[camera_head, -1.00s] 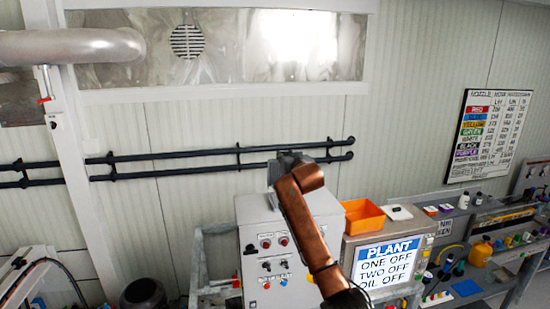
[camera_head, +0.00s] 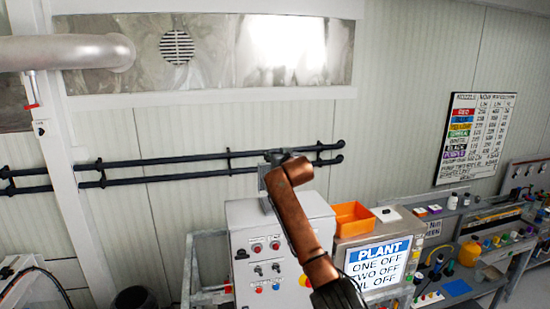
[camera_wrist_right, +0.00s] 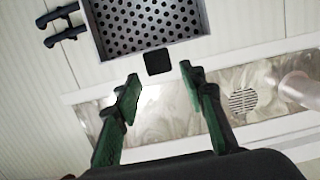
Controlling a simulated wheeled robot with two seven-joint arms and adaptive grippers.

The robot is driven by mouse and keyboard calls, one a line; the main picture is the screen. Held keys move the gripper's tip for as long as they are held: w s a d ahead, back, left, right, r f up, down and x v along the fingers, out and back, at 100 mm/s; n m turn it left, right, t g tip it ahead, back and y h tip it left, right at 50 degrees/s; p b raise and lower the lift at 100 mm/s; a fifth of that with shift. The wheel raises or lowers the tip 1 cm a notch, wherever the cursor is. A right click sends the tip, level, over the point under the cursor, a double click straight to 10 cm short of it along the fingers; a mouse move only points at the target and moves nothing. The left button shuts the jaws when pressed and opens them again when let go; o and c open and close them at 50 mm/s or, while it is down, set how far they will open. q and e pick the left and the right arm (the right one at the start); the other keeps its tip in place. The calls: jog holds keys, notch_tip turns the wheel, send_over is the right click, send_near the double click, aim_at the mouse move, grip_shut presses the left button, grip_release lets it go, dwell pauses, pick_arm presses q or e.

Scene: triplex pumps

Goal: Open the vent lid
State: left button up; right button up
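A grey box with a perforated face (camera_wrist_right: 150,20) shows at the top of the right wrist view, with a small black square tab (camera_wrist_right: 157,61) at its edge. I take it for the vent, but cannot tell whether a lid covers it. My right gripper (camera_wrist_right: 160,77) has its two green fingers spread, with nothing between them; the tab appears just beyond the fingertips, apart from them. In the head view the copper right arm reaches up over the control cabinet (camera_head: 237,215), and its end hides most of what lies behind. My left gripper is not in view.
Black wall rails (camera_head: 150,161) run behind the arm. A round grille (camera_head: 177,47) sits in the metal wall panel above. An orange tray (camera_head: 354,218) stands on the box with the PLANT screen (camera_head: 376,262). A cluttered bench (camera_head: 470,270) fills the right.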

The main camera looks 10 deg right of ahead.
jog(key=shift+o, duration=0.2)
jog(key=shift+w+a+f, duration=0.1)
jog(key=shift+w+f, duration=0.1)
jog(key=s+r, duration=0.2)
jog(key=s, duration=0.9)
jog(key=shift+s, duration=0.4)
jog(key=shift+f, duration=0.1)
